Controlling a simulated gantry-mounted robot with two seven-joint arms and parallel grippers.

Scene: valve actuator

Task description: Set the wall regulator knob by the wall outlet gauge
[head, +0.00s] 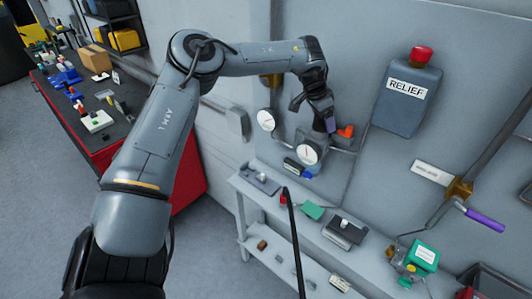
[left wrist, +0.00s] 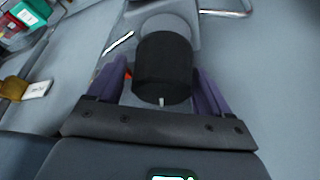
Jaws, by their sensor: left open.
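The regulator knob (left wrist: 163,68) is a black cylinder with a small white mark on its near rim. It shows in the left wrist view between the purple fingers of my left gripper (left wrist: 158,85). The fingers stand apart on either side of it, and I cannot tell if either touches it. In the head view my left gripper (head: 325,118) is at the wall and hides the knob. Two round white gauges are there, an upper left one (head: 266,120) and a lower one (head: 309,153) with a red mark. Their readings are too small to make out. My right gripper is not in view.
An orange-red handle (head: 346,131) sits just right of my gripper. A grey RELIEF box (head: 408,108) with a red button hangs further right. A purple-handled lever (head: 484,220) is at the lower right. A narrow shelf (head: 262,197) with small parts runs below the gauges.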

